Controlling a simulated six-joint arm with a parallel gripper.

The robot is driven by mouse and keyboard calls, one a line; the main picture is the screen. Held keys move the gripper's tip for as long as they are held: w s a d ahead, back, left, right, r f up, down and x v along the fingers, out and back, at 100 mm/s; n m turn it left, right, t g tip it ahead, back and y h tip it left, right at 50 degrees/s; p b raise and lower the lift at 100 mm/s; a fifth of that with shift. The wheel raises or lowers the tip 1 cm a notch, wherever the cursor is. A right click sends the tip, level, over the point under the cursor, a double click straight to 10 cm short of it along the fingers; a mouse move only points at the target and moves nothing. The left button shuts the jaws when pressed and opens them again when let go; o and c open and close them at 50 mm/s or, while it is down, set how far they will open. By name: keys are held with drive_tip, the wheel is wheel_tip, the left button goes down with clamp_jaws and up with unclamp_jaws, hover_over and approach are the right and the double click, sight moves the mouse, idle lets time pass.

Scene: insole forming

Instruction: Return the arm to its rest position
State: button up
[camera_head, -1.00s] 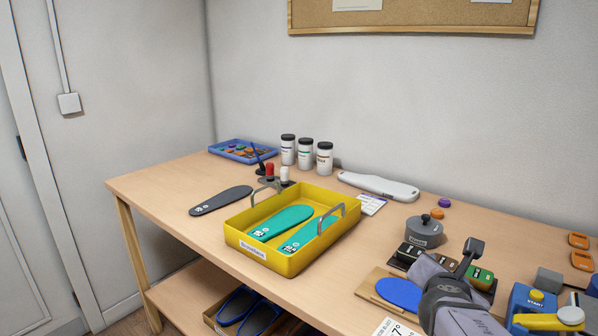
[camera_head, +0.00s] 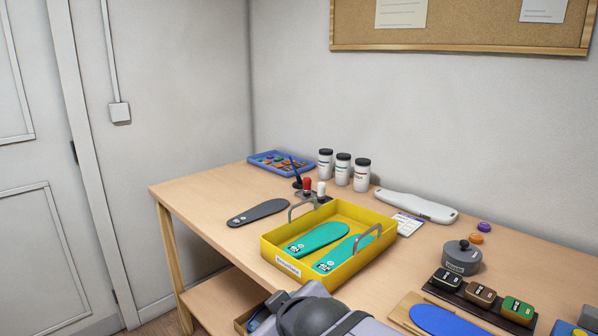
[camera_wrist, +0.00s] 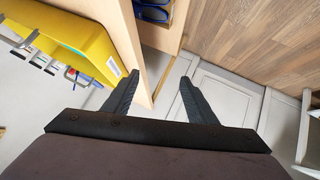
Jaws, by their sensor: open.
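My gripper (camera_wrist: 158,88) shows in the wrist view with its two dark fingers spread apart and nothing between them. Beyond the fingers are the table's edge, the lower shelf and the floor. In the head view my grey arm (camera_head: 318,314) is at the bottom centre, in front of the table, and the gripper itself is not visible there. The yellow tray (camera_head: 290,252) stands on the table with two teal insoles (camera_head: 316,238) lying in it. The tray also shows at the upper left of the wrist view (camera_wrist: 62,40).
A dark grey insole (camera_head: 258,212) lies left of the tray. Behind are a blue tray (camera_head: 256,162), several white jars (camera_head: 343,171) and a white device (camera_head: 415,206). A grey pot (camera_head: 462,258), colour blocks (camera_head: 480,293) and a blue oval pad (camera_head: 445,320) are at right.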

drive_tip(key=s+d+f+m+g+h+b, duration=0.2)
drive_tip(key=s+d+f+m+g, duration=0.3)
drive_tip(key=s+d+f, duration=0.65)
drive_tip(key=s+d+f+m+g+h+b, duration=0.15)
drive_tip(key=s+d+f+m+g, duration=0.45)
drive_tip(key=f, duration=0.8)
wheel_tip(320, 180, up, 27)
drive_tip(key=d+n+t+p, duration=0.1)
drive_tip(key=d+t+p, duration=0.1)
drive_tip(key=p, duration=2.4)
wheel_tip(320, 180, down, 33)
drive_tip(key=b, duration=3.3)
drive_tip(key=shift+a, duration=0.15)
